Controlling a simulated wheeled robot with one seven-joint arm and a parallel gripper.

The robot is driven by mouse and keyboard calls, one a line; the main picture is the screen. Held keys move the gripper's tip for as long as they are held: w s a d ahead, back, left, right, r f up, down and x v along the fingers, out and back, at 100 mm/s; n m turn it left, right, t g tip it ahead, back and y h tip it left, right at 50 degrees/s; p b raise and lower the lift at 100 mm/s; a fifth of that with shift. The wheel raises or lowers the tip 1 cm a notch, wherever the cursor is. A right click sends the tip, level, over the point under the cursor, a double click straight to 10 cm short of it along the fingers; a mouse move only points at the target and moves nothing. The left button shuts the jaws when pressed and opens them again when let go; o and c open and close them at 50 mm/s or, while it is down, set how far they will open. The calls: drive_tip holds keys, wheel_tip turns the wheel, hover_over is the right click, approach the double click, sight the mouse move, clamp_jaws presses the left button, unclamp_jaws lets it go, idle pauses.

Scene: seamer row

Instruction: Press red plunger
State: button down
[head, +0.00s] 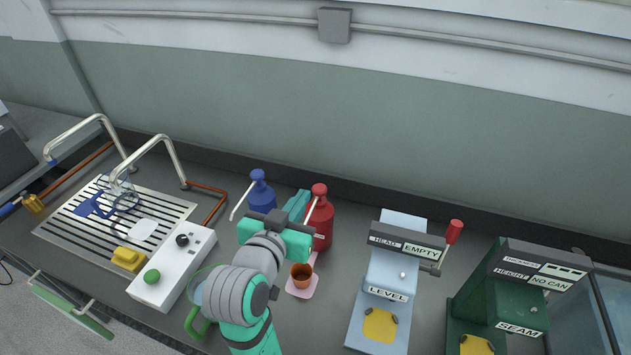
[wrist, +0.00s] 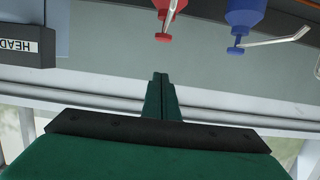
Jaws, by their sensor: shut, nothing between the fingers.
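The red pump bottle (head: 321,228) stands upright on the counter at the back, with its red plunger (head: 319,190) on top and a pale spout to the left. In the wrist view, which looks upside down, the red plunger (wrist: 163,37) hangs from the top edge, just beyond my fingertips in the picture and apart from them. My gripper (wrist: 160,75) is shut and empty. In the head view my gripper (head: 302,194) is just left of the red bottle, in front of the back wall. Its gap to the plunger in depth is hard to tell.
A blue pump bottle (head: 262,196) stands left of my gripper. A brown cup (head: 302,272) on a pink mat is in front of the red bottle. A pale blue LEVEL machine (head: 392,270) and green SEAM machine (head: 500,300) stand right; a white button box (head: 178,265) stands left.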

drive_tip(key=shift+w+r, duration=0.15)
drive_tip(key=shift+r, duration=0.1)
hover_over(315, 189)
drive_tip(key=s, duration=0.2)
wheel_tip(315, 189, down, 2)
drive_tip(key=shift+s+d+f, duration=0.15)
drive_tip(key=shift+f, duration=0.05)
wheel_tip(315, 189, down, 2)
drive_tip(key=shift+f, duration=1)
